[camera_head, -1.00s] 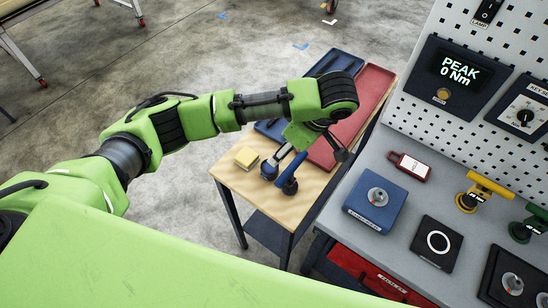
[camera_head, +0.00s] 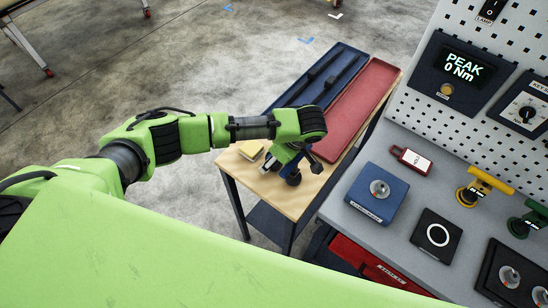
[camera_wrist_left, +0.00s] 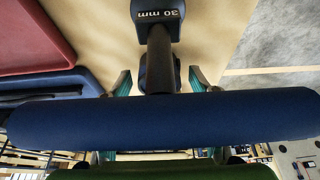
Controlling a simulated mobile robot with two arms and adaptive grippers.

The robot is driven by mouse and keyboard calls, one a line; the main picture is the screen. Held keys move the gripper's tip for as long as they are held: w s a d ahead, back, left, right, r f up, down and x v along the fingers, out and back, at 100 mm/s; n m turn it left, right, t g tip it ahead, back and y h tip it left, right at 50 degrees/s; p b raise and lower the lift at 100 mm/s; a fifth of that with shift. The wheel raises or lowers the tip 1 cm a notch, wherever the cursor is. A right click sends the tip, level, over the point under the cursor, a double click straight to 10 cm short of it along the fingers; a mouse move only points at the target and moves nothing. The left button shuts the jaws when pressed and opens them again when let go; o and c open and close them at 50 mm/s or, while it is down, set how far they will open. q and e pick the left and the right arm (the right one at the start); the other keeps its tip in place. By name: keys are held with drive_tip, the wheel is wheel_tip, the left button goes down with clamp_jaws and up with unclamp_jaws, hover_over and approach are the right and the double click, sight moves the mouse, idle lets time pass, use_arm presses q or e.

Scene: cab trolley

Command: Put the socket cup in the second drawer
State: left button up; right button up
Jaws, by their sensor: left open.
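A tool with a thick blue handle (camera_wrist_left: 240,115), a dark shaft and a dark head (camera_wrist_left: 158,14) marked "30 mm" fills the left wrist view; it appears to be the socket cup. In the head view its dark round end (camera_head: 293,178) shows on the wooden table (camera_head: 290,205), partly hidden by my arm. My left gripper (camera_head: 295,165) is open, low over the table at the tool. In the wrist view its fingertips (camera_wrist_left: 160,79) stand either side of the shaft, apart from it. A red drawer front (camera_head: 372,262) shows under the grey workbench; which drawer it is, I cannot tell.
A blue tray (camera_head: 343,62) with dark tools and a red tray (camera_head: 365,95) lie behind the gripper. A yellow block (camera_head: 250,149) lies left of it. The workbench (camera_head: 398,218) at right holds a blue box (camera_head: 372,195), yellow (camera_head: 484,186) and green (camera_head: 528,222) tools.

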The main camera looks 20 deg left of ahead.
use_arm(q)
drive_tip(key=shift+w+f, duration=0.1)
drive_tip(key=shift+f, duration=0.1)
drive_tip(key=c, duration=1.3)
drive_tip(key=shift+c, duration=0.6)
drive_tip(key=shift+r, duration=0.15)
